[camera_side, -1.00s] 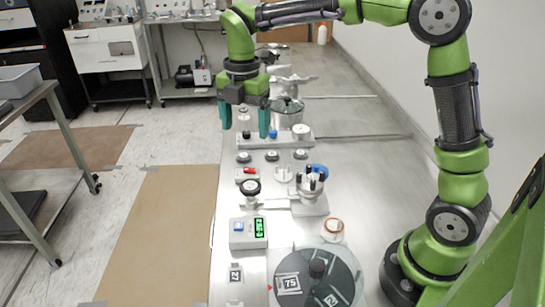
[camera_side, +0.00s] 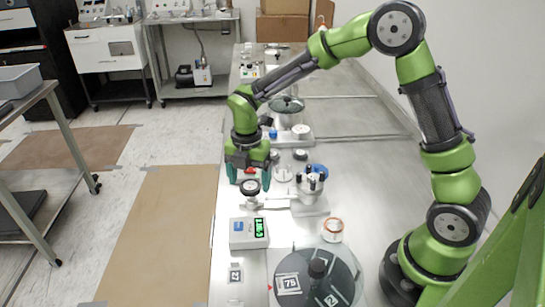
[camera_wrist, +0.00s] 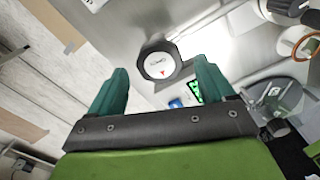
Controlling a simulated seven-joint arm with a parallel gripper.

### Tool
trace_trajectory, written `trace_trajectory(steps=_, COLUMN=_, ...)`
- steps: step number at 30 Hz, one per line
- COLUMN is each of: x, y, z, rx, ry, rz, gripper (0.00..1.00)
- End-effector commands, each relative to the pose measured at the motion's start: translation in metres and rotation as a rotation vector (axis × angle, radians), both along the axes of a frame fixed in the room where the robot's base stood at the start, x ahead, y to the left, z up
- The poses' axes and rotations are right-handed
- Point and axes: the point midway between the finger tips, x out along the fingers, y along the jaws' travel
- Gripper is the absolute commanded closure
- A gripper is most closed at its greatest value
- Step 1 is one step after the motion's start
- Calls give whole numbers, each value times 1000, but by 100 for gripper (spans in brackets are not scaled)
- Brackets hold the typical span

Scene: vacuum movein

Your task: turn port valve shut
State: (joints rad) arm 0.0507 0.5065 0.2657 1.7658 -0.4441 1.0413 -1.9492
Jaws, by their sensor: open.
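The port valve has a round black knob with a white cap (camera_side: 250,187); it stands on a pale fitting left of the middle of the bench. In the wrist view the knob (camera_wrist: 158,62) shows its white cap with small lettering and a red triangle mark. My gripper (camera_side: 248,181) is open, pointing down, with its teal fingers close to the knob on the left and right. In the wrist view the knob appears between the fingertips of my gripper (camera_wrist: 160,70), with gaps on both sides. I cannot tell whether the fingertips reach down to the knob's height.
A grey box with a green display (camera_side: 249,232) stands in front of the valve. A pale block with several dark-topped posts (camera_side: 309,203) is to its right. A dark round disc under a clear cover (camera_side: 318,278) and an orange-rimmed jar (camera_side: 333,230) are nearer the camera.

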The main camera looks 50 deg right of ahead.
Motion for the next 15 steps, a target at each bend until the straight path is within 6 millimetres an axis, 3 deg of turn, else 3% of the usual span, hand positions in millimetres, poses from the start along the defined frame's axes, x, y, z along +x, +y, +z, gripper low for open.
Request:
trace_trajectory(steps=6, x=0, y=0, z=-14, rx=0, ry=1, rz=0, gripper=18)
trace_trajectory(steps=14, x=0, y=0, z=-15, rx=0, ry=0, rz=-1, gripper=18)
trace_trajectory(steps=15, x=0, y=0, z=-15, rx=0, ry=0, rz=-1, gripper=24)
